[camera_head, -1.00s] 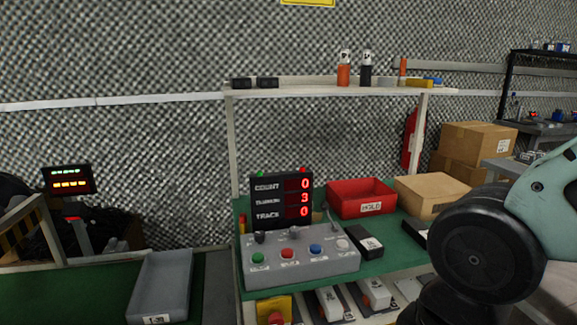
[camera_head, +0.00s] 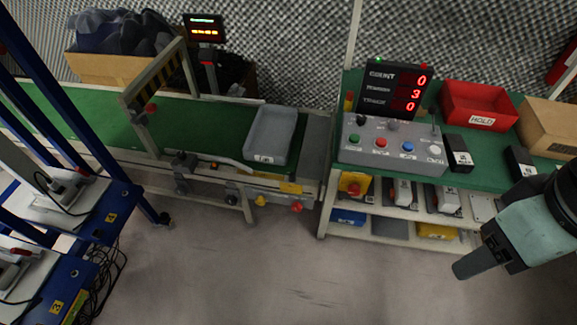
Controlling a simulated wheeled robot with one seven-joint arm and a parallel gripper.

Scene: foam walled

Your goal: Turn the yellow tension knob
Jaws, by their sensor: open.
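A small yellow knob (camera_head: 260,200) sits on the front side of the green conveyor (camera_head: 100,125), below the grey tray. A red knob (camera_head: 297,207) is just to its right, under a yellow label plate (camera_head: 290,188). My gripper (camera_head: 468,268) is at the lower right, in front of the workbench shelf and far to the right of the yellow knob. It is open, touches nothing, and its dark finger points down and left. Its second finger is hard to make out.
A grey tray (camera_head: 271,135) rests at the conveyor's end. The workbench (camera_head: 347,92) carries a button box (camera_head: 390,155), a counter display (camera_head: 396,90) and a red bin (camera_head: 478,106). Blue-framed stands (camera_head: 85,240) and loose cables are at left. The floor (camera_head: 300,270) in front is clear.

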